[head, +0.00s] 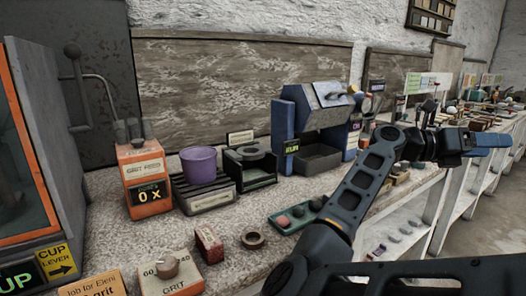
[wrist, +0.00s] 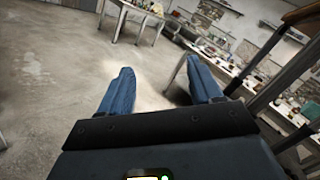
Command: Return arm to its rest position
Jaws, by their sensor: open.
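In the wrist view my gripper (wrist: 162,92) shows two blue fingers spread wide apart. My arm crosses the right half of the head view and hides part of the bench and the shelf below.
An orange dispenser (head: 143,178), a purple cup (head: 200,165) on a ribbed stand, a blue machine (head: 308,125) and a green tray (head: 297,216) with small spheres stand on the bench. A grit dial box (head: 170,275) is at the front. Open floor (wrist: 60,60) shows in the wrist view.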

